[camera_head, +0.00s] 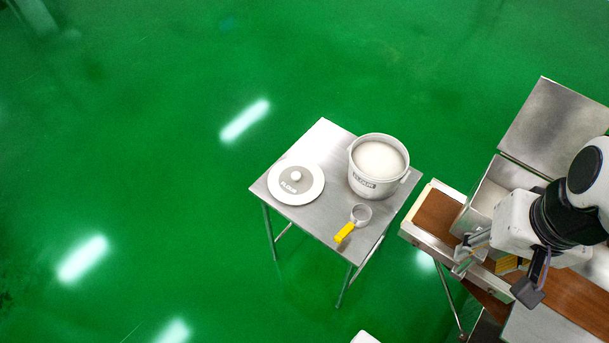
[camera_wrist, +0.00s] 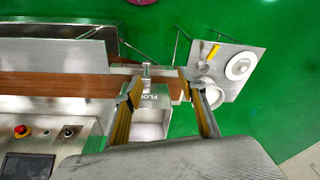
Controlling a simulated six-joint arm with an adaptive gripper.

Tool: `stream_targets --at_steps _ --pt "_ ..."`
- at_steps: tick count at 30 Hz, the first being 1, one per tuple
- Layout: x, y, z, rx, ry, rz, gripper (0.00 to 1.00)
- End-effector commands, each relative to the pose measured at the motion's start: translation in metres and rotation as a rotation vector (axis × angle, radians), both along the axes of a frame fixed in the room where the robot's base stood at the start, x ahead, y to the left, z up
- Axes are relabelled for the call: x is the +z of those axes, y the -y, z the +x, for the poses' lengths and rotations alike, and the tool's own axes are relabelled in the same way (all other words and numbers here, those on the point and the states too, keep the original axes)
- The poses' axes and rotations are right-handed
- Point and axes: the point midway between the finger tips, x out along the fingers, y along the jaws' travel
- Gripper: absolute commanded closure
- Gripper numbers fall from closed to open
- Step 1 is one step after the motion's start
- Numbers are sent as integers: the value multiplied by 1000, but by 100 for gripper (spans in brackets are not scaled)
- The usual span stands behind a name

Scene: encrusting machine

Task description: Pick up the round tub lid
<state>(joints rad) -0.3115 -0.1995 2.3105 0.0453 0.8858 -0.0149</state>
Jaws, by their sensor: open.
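The round tub lid (camera_head: 296,182) is white with a grey middle, a FLOUR label and a small round knob. It lies flat, knob up, on the left part of a small metal table (camera_head: 319,140). It also shows at the upper right of the wrist view (camera_wrist: 241,67). My gripper (camera_wrist: 160,88) is open, its two yellow-padded fingers spread, with part of the machine seen between them. In the head view my gripper (camera_head: 500,268) is over the machine at the right, well away from the lid. Nothing is seen held.
A white FLOUR tub (camera_head: 366,184), filled with pale material, stands right of the lid, uncovered. A scoop with a yellow handle (camera_head: 344,232) lies at the table's front. The machine (camera_head: 433,213) stands right of the table. Open green floor surrounds the table's left side.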

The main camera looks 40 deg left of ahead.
Motion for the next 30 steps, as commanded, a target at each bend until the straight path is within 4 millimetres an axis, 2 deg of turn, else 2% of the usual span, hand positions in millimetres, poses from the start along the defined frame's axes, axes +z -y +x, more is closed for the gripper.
stream_targets --at_steps 17,30 --pt "-49 -88 49 194 -102 6 59" --pt "-103 -164 75 360 -151 17 59"
